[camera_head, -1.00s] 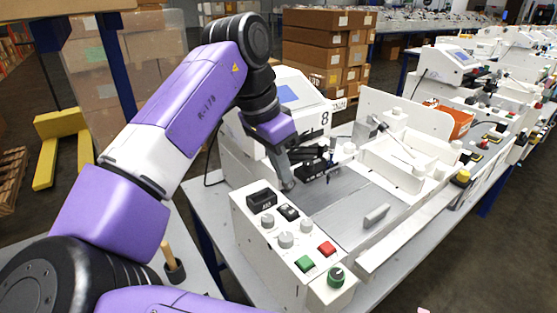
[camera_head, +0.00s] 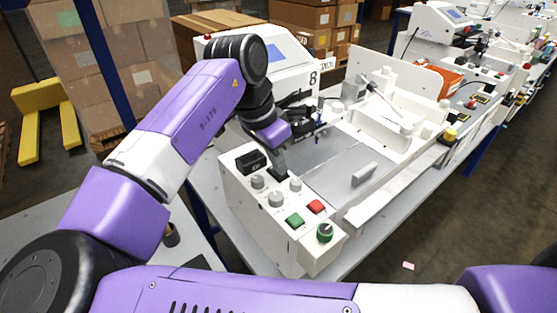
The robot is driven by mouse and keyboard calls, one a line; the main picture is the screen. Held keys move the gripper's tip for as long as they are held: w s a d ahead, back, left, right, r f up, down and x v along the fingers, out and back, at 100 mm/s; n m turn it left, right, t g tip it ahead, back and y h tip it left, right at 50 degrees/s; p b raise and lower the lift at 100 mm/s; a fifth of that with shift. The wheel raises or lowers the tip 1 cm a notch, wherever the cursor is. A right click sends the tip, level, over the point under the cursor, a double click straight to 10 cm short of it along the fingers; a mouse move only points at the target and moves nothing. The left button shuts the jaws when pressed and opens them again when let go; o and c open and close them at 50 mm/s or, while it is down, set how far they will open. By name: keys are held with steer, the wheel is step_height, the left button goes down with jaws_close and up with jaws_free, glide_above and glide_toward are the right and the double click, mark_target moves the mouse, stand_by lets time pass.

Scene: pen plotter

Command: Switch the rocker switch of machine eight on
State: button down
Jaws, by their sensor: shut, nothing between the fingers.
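Machine eight (camera_head: 305,225) is the white pen plotter with a black "8" on its screen housing (camera_head: 270,55). Its front control panel carries a black display (camera_head: 251,162), grey knobs, a green button (camera_head: 295,220), a red button (camera_head: 315,207) and a green rotary knob (camera_head: 325,233). My gripper (camera_head: 277,163) is shut and empty, pointing down at the panel's back edge, right of the display. The black rocker switch (camera_head: 278,174) lies at the fingertips and is mostly covered by them. I cannot tell whether they touch it or which way it is tipped.
The plotter's grey bed (camera_head: 340,165) and a raised white rail with a pen carriage lie right of the gripper. A similar machine (camera_head: 440,35) stands behind. Stacked cardboard boxes (camera_head: 305,15) are at the back. The floor at the lower right is mostly clear.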

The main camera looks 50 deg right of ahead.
steer(key=shift+s+f+t+b, duration=0.2)
steer(key=shift+f+t+b, duration=0.1)
steer(key=shift+f+b, duration=0.15)
steer(key=shift+a+r, duration=0.1)
steer(key=shift+r, duration=0.1)
steer(key=shift+w, duration=0.1)
steer(key=shift+w+d+r+p, duration=0.2)
steer(key=shift+w+d+p, duration=0.05)
steer(key=shift+w+p, duration=0.45)
steer(key=shift+r, duration=0.1)
